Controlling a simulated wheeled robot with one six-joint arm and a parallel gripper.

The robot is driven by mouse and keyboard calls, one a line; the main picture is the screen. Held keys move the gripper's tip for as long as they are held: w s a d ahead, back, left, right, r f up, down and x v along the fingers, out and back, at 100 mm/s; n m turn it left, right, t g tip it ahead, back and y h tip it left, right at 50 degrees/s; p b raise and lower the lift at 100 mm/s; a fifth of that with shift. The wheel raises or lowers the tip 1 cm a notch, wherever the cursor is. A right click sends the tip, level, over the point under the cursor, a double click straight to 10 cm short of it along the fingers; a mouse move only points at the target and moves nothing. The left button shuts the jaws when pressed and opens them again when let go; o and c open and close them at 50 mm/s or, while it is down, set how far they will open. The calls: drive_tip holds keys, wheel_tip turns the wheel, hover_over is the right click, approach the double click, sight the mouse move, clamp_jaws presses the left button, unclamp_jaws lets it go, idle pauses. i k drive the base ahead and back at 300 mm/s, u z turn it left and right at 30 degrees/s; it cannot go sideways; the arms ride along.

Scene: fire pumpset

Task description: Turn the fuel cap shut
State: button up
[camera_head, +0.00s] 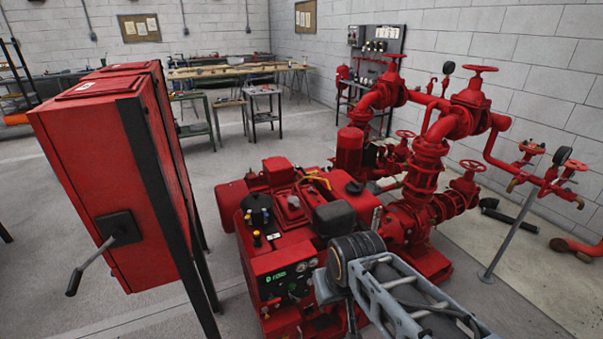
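The red engine pumpset (290,215) stands in the middle of the camera_head view. A group of small dark caps or knobs (257,213) sits on its top left, and a small dark part with a yellow top (257,237) is just in front of them. I cannot tell which of these small parts, if any, is the fuel cap, or whether it is turned shut. My arm (385,285) reaches in from the lower right, over the front right of the engine. My gripper cannot be made out in this view.
A tall red cabinet (105,170) with a crank handle (90,268) stands close on the left. Red pipes and valves (428,160) rise behind my arm. A thin grey post (510,235) stands at the right. Worktables (262,105) are at the back, with open floor before them.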

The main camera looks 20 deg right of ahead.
sight(353, 187)
drive_tip(key=z, duration=2.1)
drive_tip(key=i, duration=1.3)
drive_tip(key=u, duration=2.4)
drive_tip(key=i, duration=0.5)
drive_tip(key=u, duration=0.05)
